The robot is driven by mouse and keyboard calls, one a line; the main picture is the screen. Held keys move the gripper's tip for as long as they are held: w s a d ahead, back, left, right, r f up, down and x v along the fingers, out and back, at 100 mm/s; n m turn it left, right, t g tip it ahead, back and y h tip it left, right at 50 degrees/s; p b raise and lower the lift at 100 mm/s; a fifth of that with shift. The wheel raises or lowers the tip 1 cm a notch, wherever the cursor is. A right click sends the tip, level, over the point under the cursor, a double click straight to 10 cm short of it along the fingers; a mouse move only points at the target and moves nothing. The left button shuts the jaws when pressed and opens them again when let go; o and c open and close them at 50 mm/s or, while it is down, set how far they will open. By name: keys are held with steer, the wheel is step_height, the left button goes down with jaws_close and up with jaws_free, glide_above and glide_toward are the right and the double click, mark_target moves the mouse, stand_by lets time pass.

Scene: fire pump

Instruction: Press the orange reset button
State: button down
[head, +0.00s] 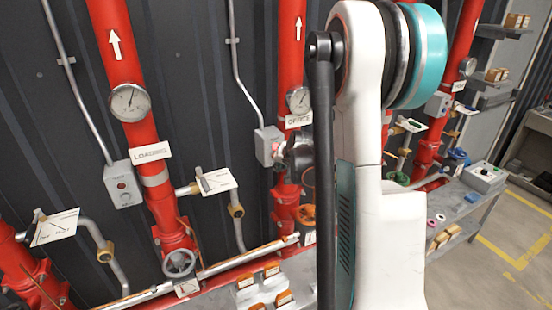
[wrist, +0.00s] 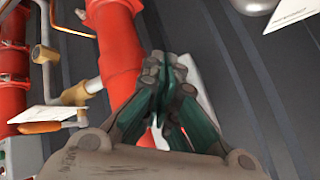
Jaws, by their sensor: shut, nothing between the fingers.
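A grey control box (head: 266,146) hangs on the dark wall beside the red pipe with the OFFICE sign. A small reddish spot shows at its right edge next to my gripper (head: 284,151); I cannot tell whether it is the orange reset button. My gripper is shut and empty, with its tips close to that box; I cannot tell whether they touch it. In the wrist view, my gripper (wrist: 165,68) points at a pale grey box (wrist: 198,82), mostly hidden behind the fingers. No button face shows there. Another grey box (head: 123,184) with a small red button hangs beside the LOADING pipe.
Red pipes (head: 118,60) with gauges (head: 130,102) stand along the wall. A valve lever with a white tag (head: 215,181) sticks out left of the OFFICE pipe. A bench (head: 468,208) stands at right. Open floor (head: 500,268) lies at lower right.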

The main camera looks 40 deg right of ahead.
steer(key=shift+w, duration=0.1)
steer(key=shift+w+d, duration=0.1)
steer(key=shift+w, duration=0.2)
steer(key=shift+w+d+b, duration=0.15)
steer(key=shift+w+b, duration=0.15)
steer(key=shift+w, duration=0.2)
stand_by(0.8)
steer(key=shift+s, duration=0.2)
steer(key=shift+s+a, duration=0.25)
steer(key=shift+s, duration=0.5)
steer(key=s, duration=0.2)
steer(key=s+a+b, duration=0.1)
steer(key=s, duration=0.1)
steer(key=shift+s+a, duration=0.1)
steer(key=shift+s, duration=0.3)
stand_by(0.8)
